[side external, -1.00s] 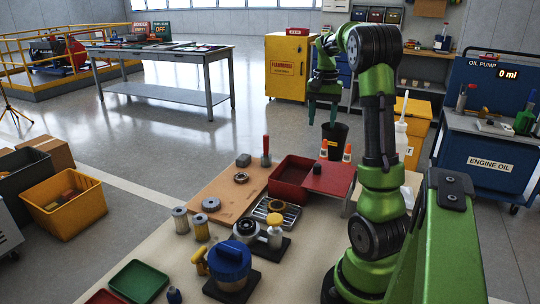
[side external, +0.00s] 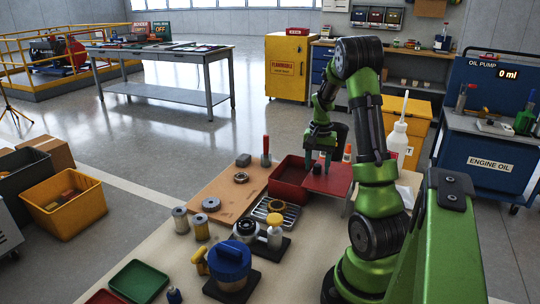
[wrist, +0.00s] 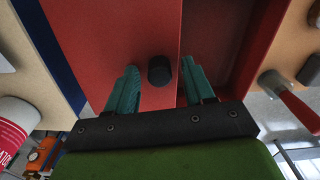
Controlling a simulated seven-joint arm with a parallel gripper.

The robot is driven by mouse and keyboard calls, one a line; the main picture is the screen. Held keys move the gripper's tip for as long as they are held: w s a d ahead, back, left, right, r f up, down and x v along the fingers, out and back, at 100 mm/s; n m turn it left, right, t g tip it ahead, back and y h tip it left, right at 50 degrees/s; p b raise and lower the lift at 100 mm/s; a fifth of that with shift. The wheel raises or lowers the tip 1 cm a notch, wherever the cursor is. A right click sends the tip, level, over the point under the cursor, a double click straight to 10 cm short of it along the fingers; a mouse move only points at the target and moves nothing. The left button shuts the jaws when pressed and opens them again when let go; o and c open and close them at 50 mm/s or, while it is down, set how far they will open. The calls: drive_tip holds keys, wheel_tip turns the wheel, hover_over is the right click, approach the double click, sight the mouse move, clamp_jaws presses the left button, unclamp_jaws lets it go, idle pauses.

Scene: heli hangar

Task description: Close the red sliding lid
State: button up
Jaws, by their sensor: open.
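The red box (side external: 287,180) stands on the work table with its left part open. Its red sliding lid (side external: 333,181) sticks out to the right of the box. In the wrist view the lid (wrist: 110,40) fills the middle, and a dark round knob (wrist: 159,70) stands on it. The open inside of the box (wrist: 208,45) shows to the right of the lid. My gripper (side external: 318,168) is low over the lid. In the wrist view my gripper (wrist: 160,88) is open, with one teal finger on each side of the knob and gaps between. Whether the fingertips touch the lid I cannot tell.
A red-handled tool (side external: 266,150) stands upright behind the box at left. A white bottle (side external: 398,140) stands to the right, near my arm. A metal tray (side external: 262,212) and a blue-capped filter housing (side external: 229,265) sit in front.

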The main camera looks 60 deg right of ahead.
clamp_jaws()
idle(0.3)
drive_tip(key=w, duration=1.2)
drive_tip(key=shift+w, duration=0.15)
drive_tip(key=shift+c, duration=0.8)
unclamp_jaws()
drive_tip(key=shift+o, duration=0.8)
